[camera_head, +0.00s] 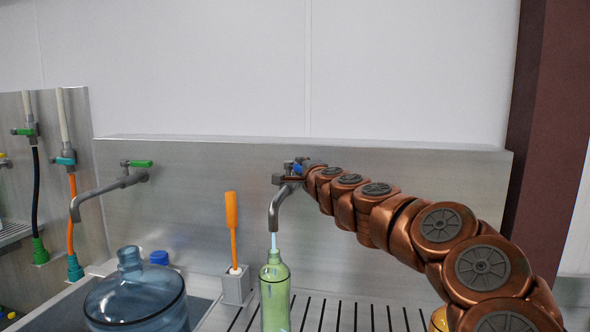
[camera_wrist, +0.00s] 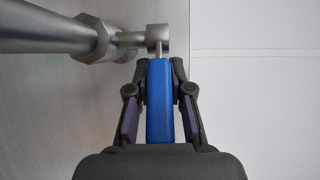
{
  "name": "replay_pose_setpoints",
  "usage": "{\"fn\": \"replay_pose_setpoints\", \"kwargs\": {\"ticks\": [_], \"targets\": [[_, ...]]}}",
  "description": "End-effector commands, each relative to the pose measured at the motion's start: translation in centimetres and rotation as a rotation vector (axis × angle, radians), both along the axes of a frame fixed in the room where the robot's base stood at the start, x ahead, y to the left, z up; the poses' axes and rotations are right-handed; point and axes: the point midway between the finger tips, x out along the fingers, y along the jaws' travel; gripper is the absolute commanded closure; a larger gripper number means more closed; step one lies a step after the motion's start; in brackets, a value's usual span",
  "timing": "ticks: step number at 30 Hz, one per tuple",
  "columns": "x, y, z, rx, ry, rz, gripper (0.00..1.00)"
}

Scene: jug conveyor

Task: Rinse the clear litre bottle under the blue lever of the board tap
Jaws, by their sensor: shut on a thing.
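The board tap (camera_head: 279,208) with the blue lever (camera_head: 297,168) sits on the steel back panel. My gripper (camera_wrist: 158,80) is shut on the blue lever (camera_wrist: 159,110), with one finger on each side in the wrist view. A pale stream of water (camera_head: 274,242) runs from the spout. A see-through, green-tinted bottle (camera_head: 274,294) stands upright right below the spout, and the stream meets its mouth. Its base is cut off by the picture edge. I see no colourless bottle.
A large blue jug (camera_head: 137,302) stands at the lower left near a blue cap (camera_head: 159,257). An orange-handled brush (camera_head: 232,224) stands in a holder. A green-levered tap (camera_head: 110,187) is on the left. Right of the bottle is a slotted drainboard (camera_head: 345,312). My arm partly hides something yellow (camera_head: 438,318).

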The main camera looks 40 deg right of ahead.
Motion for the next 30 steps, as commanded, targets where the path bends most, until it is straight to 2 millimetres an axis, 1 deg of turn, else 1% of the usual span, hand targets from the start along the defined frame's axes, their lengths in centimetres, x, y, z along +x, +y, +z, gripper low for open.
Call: {"fn": "replay_pose_setpoints", "kwargs": {"ticks": [10,26,27,30], "targets": [[-0.11,0.3,-0.03,0.0,0.001,-0.091,1.0],[-0.11,0.4,-0.06,0.002,0.0,-0.104,1.0],[-0.11,0.4,-0.06,0.002,0.0,-0.104,0.75],[-0.1,0.41,-0.04,0.002,0.0,-0.104,0.65]]}}
